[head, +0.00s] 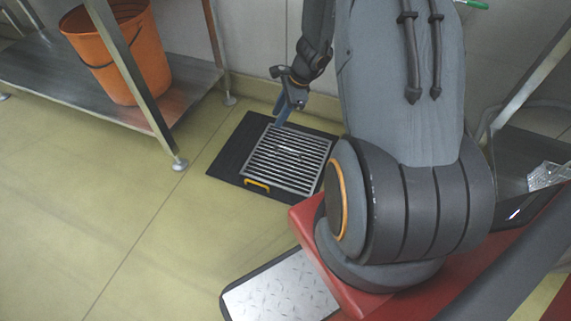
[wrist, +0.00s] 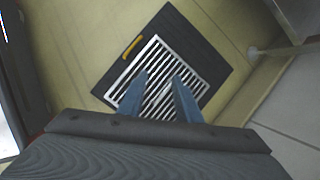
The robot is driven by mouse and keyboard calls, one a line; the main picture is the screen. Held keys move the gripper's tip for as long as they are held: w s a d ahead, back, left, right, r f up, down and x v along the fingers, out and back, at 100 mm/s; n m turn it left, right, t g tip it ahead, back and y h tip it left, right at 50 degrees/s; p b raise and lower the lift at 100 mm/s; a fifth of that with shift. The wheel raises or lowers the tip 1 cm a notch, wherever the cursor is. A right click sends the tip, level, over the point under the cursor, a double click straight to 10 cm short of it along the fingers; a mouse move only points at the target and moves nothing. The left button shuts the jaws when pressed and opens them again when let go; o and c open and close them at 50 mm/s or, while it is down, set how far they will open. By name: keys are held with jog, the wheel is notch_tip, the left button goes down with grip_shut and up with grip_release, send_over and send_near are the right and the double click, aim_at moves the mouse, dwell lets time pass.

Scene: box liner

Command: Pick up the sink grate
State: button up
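The sink grate (head: 284,161) is a square metal grate with parallel bars. It lies flat on a black mat (head: 228,150) on the floor. A yellow handle (head: 257,183) sits at its near edge in the head view. My gripper (head: 282,118) points down over the far side of the grate. In the wrist view, the two blue fingers of my gripper (wrist: 158,86) stand apart over the grate (wrist: 170,65), with nothing between them but the bars below. The yellow handle (wrist: 132,47) is beyond the fingertips, at upper left. The fingers hide part of the grate.
A metal table with a lower shelf (head: 60,85) holds an orange bucket (head: 118,55) at the left. Its leg (head: 178,163) stands left of the mat. A wall runs behind the mat. The yellow floor (head: 110,190) at left is clear.

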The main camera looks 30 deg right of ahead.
aim_at(288, 149)
jog(key=w+d+f+m+b, duration=0.1)
jog(key=d+f+m+b, duration=0.1)
jog(key=f, duration=0.4)
jog(key=d+f+m+b, duration=0.2)
jog(key=d+f+b, duration=0.1)
jog(key=f, duration=0.4)
jog(key=w+d+f+m+b, duration=0.1)
jog(key=d+f+m+b, duration=0.1)
jog(key=f, duration=0.4)
jog(key=shift+w+d+f+m+t+h+b, duration=0.3)
jog(key=shift+d+f+t+h+b, duration=0.1)
jog(key=shift+d+b, duration=0.1)
jog(key=shift+f, duration=0.3)
jog(key=shift+b+x, duration=2.5)
jog(key=shift+x, duration=1.1)
jog(key=shift+f, duration=0.25)
grip_shut()
